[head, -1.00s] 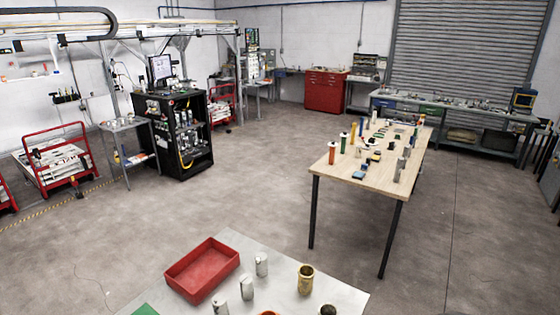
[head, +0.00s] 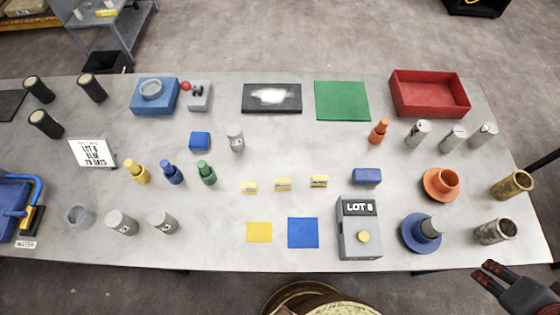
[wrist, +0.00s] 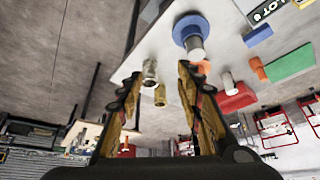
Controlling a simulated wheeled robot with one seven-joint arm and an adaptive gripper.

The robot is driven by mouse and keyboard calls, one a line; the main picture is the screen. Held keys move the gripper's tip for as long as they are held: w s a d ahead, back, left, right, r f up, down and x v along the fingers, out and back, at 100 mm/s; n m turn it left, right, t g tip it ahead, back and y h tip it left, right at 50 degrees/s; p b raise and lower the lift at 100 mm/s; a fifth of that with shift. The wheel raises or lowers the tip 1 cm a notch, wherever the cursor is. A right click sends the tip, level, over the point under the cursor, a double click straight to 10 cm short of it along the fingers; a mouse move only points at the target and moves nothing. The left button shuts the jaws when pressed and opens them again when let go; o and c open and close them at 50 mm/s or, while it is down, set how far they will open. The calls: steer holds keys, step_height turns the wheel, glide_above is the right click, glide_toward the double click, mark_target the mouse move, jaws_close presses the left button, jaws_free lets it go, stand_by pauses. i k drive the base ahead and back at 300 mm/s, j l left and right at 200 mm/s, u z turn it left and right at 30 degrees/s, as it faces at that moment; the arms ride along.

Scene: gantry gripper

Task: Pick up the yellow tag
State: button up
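A flat yellow square (head: 259,232) lies near the table's front edge, left of a blue square (head: 303,232). I cannot tell which of these is the yellow tag. My gripper (head: 486,274) is at the lower right of the head view, off the table's front right corner and far from the yellow pieces. In the wrist view its fingers (wrist: 160,72) are apart with nothing between them.
A grey LOT 8 box (head: 358,240) stands right of the blue square. A blue flanged part (head: 412,236), a silver cylinder (head: 494,231) and a brass cylinder (head: 511,185) stand near my gripper. A red tray (head: 430,76) is at the back right. Bare tabletop surrounds the yellow pieces.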

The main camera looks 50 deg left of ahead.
mark_target(281, 184)
steer(key=j+u, duration=0.1)
steer(key=u, duration=2.05)
